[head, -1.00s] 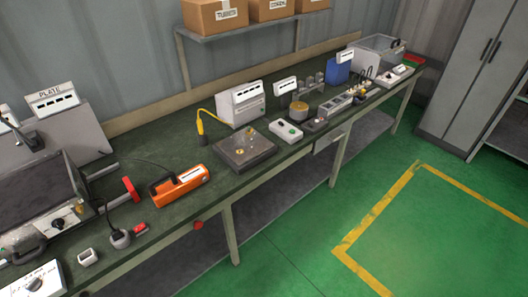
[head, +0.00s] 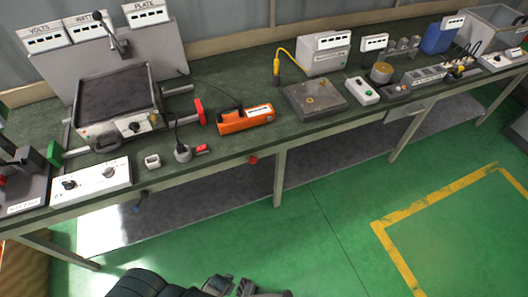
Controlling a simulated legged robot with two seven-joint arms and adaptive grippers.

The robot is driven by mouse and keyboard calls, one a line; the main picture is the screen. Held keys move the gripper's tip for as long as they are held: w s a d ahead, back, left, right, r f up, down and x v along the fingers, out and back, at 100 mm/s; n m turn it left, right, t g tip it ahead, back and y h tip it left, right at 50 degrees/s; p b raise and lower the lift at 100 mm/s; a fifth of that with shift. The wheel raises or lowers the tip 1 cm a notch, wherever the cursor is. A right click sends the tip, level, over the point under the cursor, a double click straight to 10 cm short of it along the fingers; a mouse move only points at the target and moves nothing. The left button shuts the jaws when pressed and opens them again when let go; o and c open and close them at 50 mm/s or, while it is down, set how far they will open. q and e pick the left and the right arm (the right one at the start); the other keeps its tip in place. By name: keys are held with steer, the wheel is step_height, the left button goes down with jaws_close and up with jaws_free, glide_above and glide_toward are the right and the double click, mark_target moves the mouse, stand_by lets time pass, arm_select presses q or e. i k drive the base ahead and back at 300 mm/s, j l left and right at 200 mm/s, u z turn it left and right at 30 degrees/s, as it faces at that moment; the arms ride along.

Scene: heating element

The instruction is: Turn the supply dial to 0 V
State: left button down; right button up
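A white control box (head: 92,183) sits at the bench's front left in the head view. It carries a dark knob (head: 69,185) on its left and a grey dial (head: 108,172) on its right; their markings are too small to read, so I cannot tell which is the supply dial. A panel meter labelled VOLTS (head: 43,38) stands behind, its reading unclear. My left gripper (head: 240,287) shows partly at the bottom edge, below and away from the bench, touching none of these. Its fingers are cut off, so its opening is unclear. My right gripper is out of view.
A dark plate apparatus (head: 115,95) with a red end and a green end stands behind the box. A small white block (head: 152,161), a round grey plug (head: 182,153) and an orange device (head: 245,118) lie to its right. The green floor (head: 330,240) before the bench is clear.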

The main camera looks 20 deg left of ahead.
mark_target(69, 185)
steer(key=u, duration=1.75)
